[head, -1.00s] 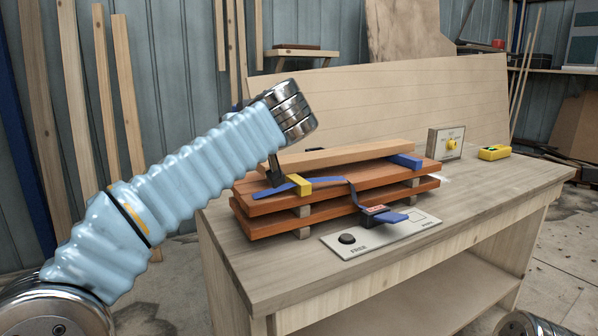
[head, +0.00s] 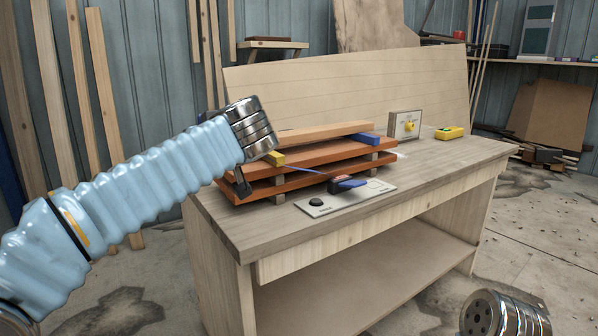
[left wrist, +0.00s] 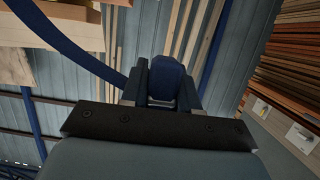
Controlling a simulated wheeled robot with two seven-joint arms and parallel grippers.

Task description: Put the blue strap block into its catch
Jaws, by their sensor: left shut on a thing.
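In the head view the held block cannot be made out. A thin stretch of strap (head: 305,169) runs between a yellow block (head: 275,158) on the stack and a dark fitting with a red top and blue tongue (head: 347,183). I cannot tell for certain which part is the catch. My right gripper is not in view.
The stack of reddish boards (head: 310,154) stands on the workbench (head: 430,160), with another blue block (head: 370,138) at its right end. A pale panel with a black knob (head: 316,202) lies in front. A yellow-knobbed box (head: 406,125) and yellow device (head: 449,133) are behind.

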